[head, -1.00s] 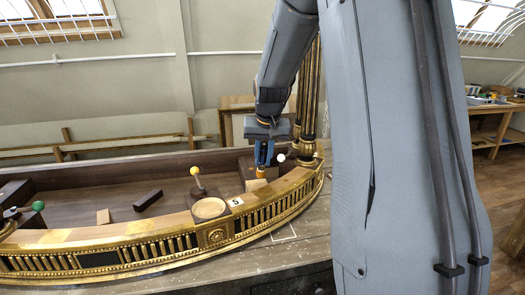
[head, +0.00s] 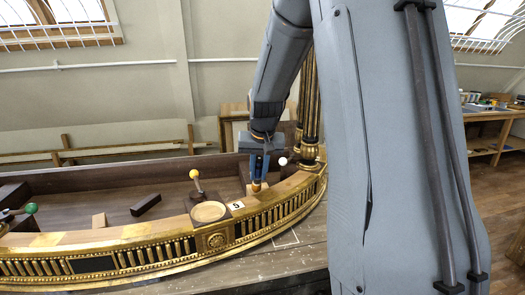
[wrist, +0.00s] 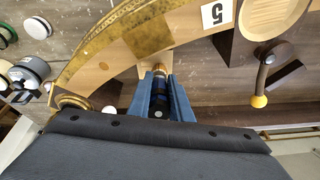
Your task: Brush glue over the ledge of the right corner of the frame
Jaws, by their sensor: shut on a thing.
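The gilt frame (head: 215,240) curves across the head view, with a pale wooden ledge (head: 120,232) along its top. Its right corner is by the fluted gilt columns (head: 310,140). My gripper (head: 259,172) is above the inner side of the ledge near that corner, shut on a brush. I cannot tell whether bristles touch wood. No glue can be made out.
A round pale dish (head: 208,212) sits on the ledge beside a "5" label (head: 237,205). A yellow-knobbed lever (head: 195,181) stands behind it. A white ball (head: 283,161) is right of my gripper. Loose wood blocks (head: 146,205) lie inside the frame.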

